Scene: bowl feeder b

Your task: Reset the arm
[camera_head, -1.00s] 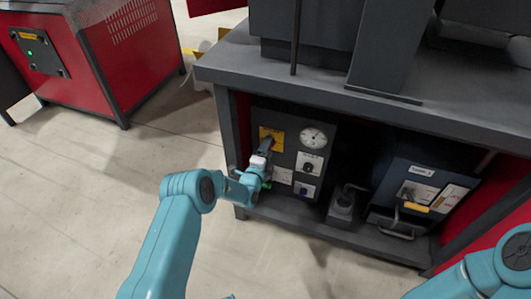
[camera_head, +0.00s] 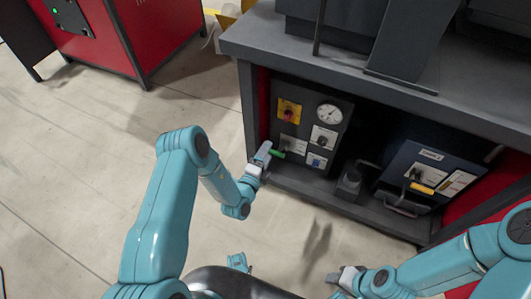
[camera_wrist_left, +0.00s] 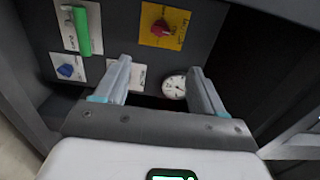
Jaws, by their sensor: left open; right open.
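My left gripper (camera_head: 264,158) is in front of the left edge of the control panel, apart from it. In the left wrist view its two fingers (camera_wrist_left: 158,68) are spread with nothing between them. The dark panel (camera_head: 306,93) carries a red knob on a yellow plate (camera_head: 289,113), a round gauge (camera_head: 329,114), a dark switch on a white plate (camera_head: 323,138) and a blue knob (camera_head: 317,161). A green handle (camera_head: 277,153) shows beside the left fingertips; in the wrist view it is on a white plate. My right gripper (camera_head: 341,275) is low, over the floor, open.
The panel sits under a grey bench top (camera_head: 420,98). A dark box with a yellow handle (camera_head: 422,188) and a small dark unit (camera_head: 350,182) stand on the lower shelf (camera_head: 300,188). A red cabinet (camera_head: 160,40) is at upper left. The floor (camera_head: 90,150) between is clear.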

